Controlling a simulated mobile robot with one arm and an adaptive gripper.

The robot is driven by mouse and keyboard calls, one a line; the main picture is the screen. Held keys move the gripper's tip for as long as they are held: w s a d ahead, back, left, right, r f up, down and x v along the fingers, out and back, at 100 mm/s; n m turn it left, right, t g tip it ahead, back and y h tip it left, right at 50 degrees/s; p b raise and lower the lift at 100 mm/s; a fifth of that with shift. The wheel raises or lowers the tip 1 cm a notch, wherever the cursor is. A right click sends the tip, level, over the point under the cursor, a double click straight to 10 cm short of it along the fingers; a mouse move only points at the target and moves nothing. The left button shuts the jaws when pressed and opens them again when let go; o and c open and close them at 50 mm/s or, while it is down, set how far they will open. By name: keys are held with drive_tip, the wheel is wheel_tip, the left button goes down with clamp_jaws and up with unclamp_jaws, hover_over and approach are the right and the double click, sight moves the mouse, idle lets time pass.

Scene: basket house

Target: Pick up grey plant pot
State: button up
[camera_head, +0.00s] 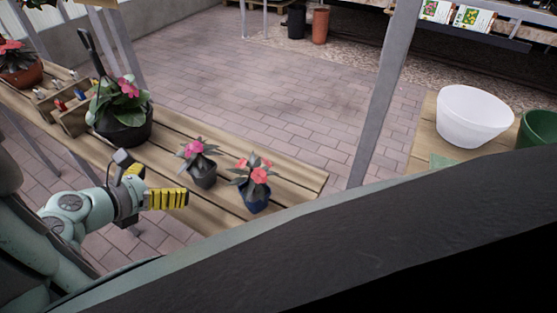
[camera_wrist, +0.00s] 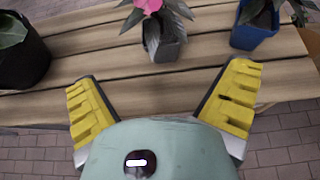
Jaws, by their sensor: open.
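The grey plant pot (camera_head: 203,175) holds a pink flower and stands upright on the slatted wooden table (camera_head: 290,178). It also shows in the wrist view (camera_wrist: 168,46), at the top centre, ahead of the space between my fingers. My gripper (camera_head: 165,197) is at the table's near edge, to the left of and nearer than the pot in the head view. In the wrist view my gripper (camera_wrist: 162,100) has its yellow-padded fingers spread wide with nothing between them, apart from the pot.
A blue pot (camera_head: 254,199) with red flowers stands right of the grey pot. A larger black pot (camera_head: 124,126) stands to the left, beside a wooden tool box (camera_head: 72,116). A metal post (camera_head: 385,95) rises behind. Bare slats lie before the grey pot.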

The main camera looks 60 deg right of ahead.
sight(197, 170)
drive_tip(key=x, duration=0.6)
drive_tip(key=shift+s+d+f+b, duration=0.15)
drive_tip(key=shift+d+b, duration=0.15)
drive_tip(key=shift+b, duration=0.1)
drive_tip(key=shift+b+x, duration=0.45)
drive_tip(key=shift+x, duration=1.9)
drive_tip(key=shift+d, duration=0.1)
drive_tip(key=c, duration=1.3)
